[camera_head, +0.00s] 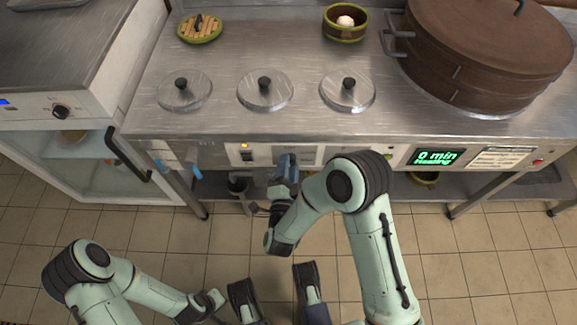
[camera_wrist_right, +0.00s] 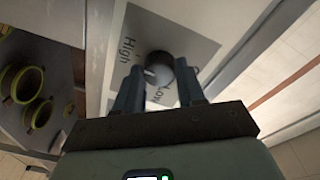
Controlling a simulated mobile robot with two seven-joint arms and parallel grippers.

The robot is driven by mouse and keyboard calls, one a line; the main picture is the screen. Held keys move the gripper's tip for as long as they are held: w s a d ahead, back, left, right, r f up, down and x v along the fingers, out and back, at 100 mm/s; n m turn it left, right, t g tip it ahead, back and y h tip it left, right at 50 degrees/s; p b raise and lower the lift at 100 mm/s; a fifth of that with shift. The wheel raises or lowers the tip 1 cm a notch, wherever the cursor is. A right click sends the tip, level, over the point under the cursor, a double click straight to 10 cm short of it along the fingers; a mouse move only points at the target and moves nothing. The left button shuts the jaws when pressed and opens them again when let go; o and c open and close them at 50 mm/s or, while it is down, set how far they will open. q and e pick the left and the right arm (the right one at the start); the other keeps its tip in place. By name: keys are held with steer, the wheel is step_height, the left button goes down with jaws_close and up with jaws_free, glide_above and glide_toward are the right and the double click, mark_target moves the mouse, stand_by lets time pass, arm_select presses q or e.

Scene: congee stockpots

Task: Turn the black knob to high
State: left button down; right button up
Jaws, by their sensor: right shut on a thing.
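The black knob (camera_wrist_right: 161,66) sits on a pale panel with the printed words "High" and "Low" beside it. In the right wrist view, a small white mark on the knob points to the lower left, between the two words. My right gripper (camera_wrist_right: 159,84) is shut on the knob, one finger on each side. In the head view my right gripper (camera_head: 286,170) is at the front panel of the steel counter (camera_head: 225,120) and hides the knob. My left gripper (camera_head: 275,288) is low in the head view, its fingers apart, with nothing seen between them.
Three round lids (camera_head: 265,90) with black handles sit in the countertop. A large brown steamer (camera_head: 490,50) stands at the right, with a small bowl (camera_head: 345,22) at the back. A green display (camera_head: 436,157) is on the panel's right. Tiled floor (camera_head: 500,255) lies open in front.

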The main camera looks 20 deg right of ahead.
stand_by(0.3)
steer(key=o, duration=1)
steer(key=shift+o, duration=0.2)
steer(key=shift+s, duration=0.1)
arm_select(q)
steer(key=w+r, duration=0.1)
steer(key=w+r+t+p, duration=0.1)
steer(key=shift+w+d, duration=0.2)
steer(key=shift+w, duration=0.1)
arm_select(e)
steer(key=v, duration=1.3)
steer(key=shift+s, duration=0.15)
